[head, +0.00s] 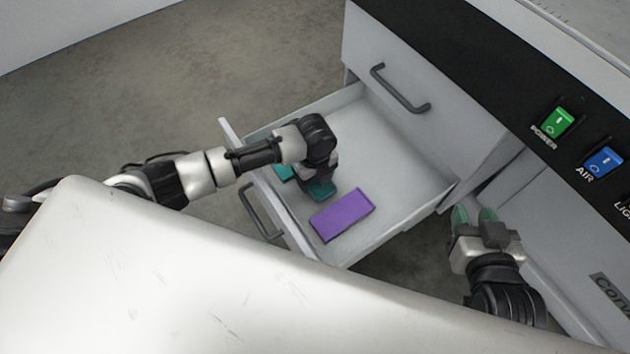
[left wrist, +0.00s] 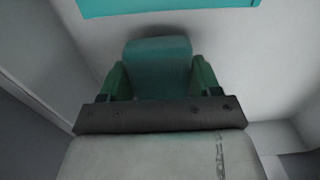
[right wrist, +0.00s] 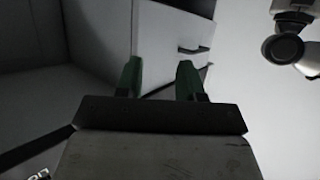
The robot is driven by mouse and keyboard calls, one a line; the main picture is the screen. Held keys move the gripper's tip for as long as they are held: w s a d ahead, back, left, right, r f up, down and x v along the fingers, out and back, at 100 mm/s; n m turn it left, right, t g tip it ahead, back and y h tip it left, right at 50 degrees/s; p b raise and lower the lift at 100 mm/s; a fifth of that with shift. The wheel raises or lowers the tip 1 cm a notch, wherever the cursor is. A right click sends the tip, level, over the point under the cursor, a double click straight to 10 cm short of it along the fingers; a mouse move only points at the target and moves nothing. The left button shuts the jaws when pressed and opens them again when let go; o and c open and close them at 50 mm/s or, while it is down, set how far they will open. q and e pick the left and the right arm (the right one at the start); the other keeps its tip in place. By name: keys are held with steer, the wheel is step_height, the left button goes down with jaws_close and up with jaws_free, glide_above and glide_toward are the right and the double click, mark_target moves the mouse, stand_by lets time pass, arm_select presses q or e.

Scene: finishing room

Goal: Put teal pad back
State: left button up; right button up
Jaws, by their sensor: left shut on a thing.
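My left gripper (head: 318,178) reaches down into the open drawer (head: 405,150) and is shut on a dark teal pad (head: 321,191). In the left wrist view the held pad (left wrist: 158,65) sits between the green fingertips, low over or on the drawer floor; I cannot tell which. A second, brighter teal piece (head: 283,172) lies in the drawer to the left, partly hidden by my left arm, and shows at the top of the left wrist view (left wrist: 170,7). My right gripper (head: 474,216) is open and empty, outside the drawer on the right.
A purple pad (head: 342,215) lies flat in the drawer, right beside the held pad. A shut drawer with a dark handle (head: 400,90) is above. Green (head: 558,122) and blue (head: 603,161) switches are on the black panel. A white surface (head: 200,290) fills the foreground.

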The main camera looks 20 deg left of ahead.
arm_select(q)
steer(key=shift+f, duration=0.9)
steer(key=shift+f+b, duration=0.2)
steer(key=shift+b, duration=0.1)
arm_select(e)
steer(key=shift+w+a+r+t+y, duration=0.25)
steer(key=shift+w+r+t, duration=0.1)
steer(key=shift+r+t, duration=0.35)
steer(key=shift+w+a+r+t+y, duration=0.2)
steer(key=shift+w+r+t, duration=0.15)
steer(key=shift+r+t, duration=0.35)
arm_select(q)
steer(key=shift+f, duration=0.1)
arm_select(e)
steer(key=shift+r, duration=0.1)
arm_select(q)
steer(key=o, duration=0.9)
